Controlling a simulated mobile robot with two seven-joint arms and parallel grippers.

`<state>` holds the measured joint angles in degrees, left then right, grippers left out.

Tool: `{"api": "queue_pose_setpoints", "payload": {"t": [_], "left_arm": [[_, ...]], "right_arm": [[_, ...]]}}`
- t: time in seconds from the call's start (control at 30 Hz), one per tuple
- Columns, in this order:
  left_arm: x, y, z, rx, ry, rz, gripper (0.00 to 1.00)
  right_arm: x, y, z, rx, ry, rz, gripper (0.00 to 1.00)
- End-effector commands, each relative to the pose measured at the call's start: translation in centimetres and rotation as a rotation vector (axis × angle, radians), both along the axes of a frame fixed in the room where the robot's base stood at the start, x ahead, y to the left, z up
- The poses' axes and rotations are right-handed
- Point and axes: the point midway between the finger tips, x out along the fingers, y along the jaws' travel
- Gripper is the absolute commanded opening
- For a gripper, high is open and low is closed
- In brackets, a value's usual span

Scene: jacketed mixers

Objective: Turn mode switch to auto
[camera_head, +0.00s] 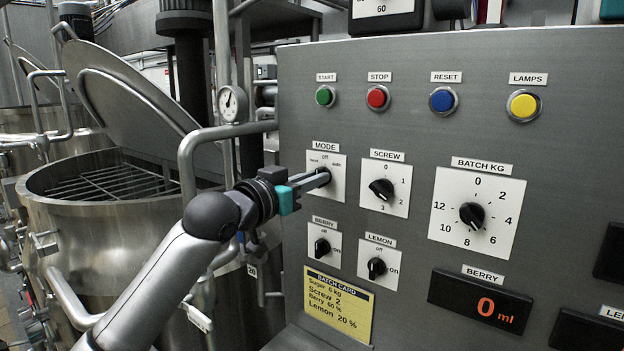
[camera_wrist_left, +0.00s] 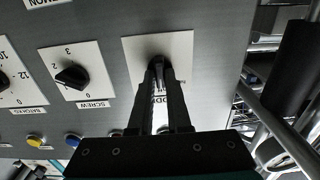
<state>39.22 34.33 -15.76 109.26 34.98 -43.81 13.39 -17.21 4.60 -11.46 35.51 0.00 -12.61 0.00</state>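The mode switch (camera_head: 339,184) is on a white plate under the MODE label, with off at the top and auto at the upper right. My left gripper (camera_head: 325,177) reaches in from the left, its fingertips at the switch knob. In the left wrist view the two fingers (camera_wrist_left: 159,65) come close together on the knob in front of the white mode plate (camera_wrist_left: 181,48). They look shut on it. The fingers hide most of the knob, so I cannot tell where it points. My right gripper is not in view.
The grey panel (camera_head: 420,120) also carries the screw dial (camera_head: 382,189), batch dial (camera_head: 472,215), berry switch (camera_head: 322,247), lemon switch (camera_head: 376,268) and a row of coloured buttons. A yellow batch card (camera_head: 338,305) is below. A steel mixer (camera_head: 100,240) with a raised lid and pipes stands left.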

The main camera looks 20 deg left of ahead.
Motion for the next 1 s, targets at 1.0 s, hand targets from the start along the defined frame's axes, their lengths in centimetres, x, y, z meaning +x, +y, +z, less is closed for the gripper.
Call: {"api": "queue_pose_setpoints", "payload": {"t": [1.0], "left_arm": [[0.0, 0.0, 0.2, 0.161, -0.055, 0.001, 0.00]], "right_arm": [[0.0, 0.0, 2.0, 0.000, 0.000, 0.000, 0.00]]}}
